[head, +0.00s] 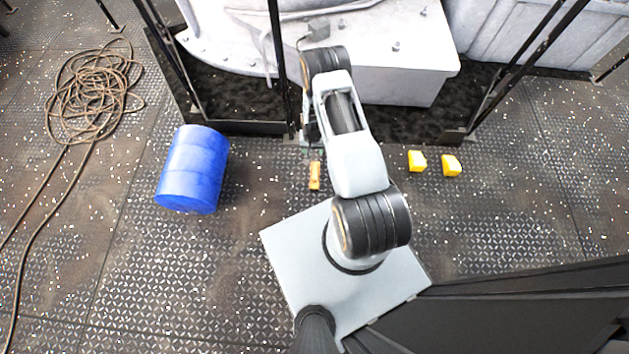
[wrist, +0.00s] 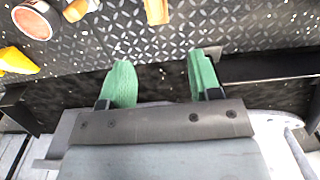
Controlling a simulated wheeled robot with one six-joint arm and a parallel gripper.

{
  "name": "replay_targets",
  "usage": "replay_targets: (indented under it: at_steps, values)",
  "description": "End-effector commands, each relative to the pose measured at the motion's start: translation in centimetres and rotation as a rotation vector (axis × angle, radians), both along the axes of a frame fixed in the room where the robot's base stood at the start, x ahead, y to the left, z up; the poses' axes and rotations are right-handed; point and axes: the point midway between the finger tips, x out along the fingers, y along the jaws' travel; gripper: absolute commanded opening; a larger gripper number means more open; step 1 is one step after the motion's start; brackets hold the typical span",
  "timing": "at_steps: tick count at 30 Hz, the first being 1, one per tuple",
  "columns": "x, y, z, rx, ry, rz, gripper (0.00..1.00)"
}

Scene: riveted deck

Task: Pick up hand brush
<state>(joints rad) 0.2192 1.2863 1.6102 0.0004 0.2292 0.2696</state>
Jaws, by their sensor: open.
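A small tan-orange piece (head: 315,176), which looks like the hand brush, lies on the deck just in front of my robot base in the head view. In the wrist view its tan end (wrist: 157,11) shows at the top edge, cut off by the frame, roughly in line with the gap between the fingers. My gripper (wrist: 160,60) is open, with two green fingers apart and nothing between them. In the head view the gripper is mostly hidden by my arm, a little beyond the tan piece, and not touching it as far as I can see.
Two yellow blocks (head: 417,161) (head: 451,165) lie to the right. A blue barrel (head: 192,168) stands left, with coiled rope (head: 95,90) beyond. Black framing and pale machinery (head: 410,75) stand behind.

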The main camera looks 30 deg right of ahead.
Motion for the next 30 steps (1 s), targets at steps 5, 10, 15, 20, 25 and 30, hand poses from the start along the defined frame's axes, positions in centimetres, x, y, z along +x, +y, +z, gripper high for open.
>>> replay_targets:
  at_steps: [5,10,15,20,25,30]
  values:
    - [-1.3,-0.1,-4.9,0.003,0.013,-0.021,0.57]
    - [-1.6,-0.1,-8.4,0.003,0.016,-0.026,0.57]
    - [-1.6,-0.1,-11.3,0.003,0.016,-0.025,0.57]
    - [-1.6,-0.1,-13.0,0.004,0.015,-0.025,0.57]
    - [-1.6,-0.1,-13.6,0.003,0.016,-0.025,0.57]
    - [-1.6,-0.2,-14.5,0.004,0.015,-0.025,0.57]
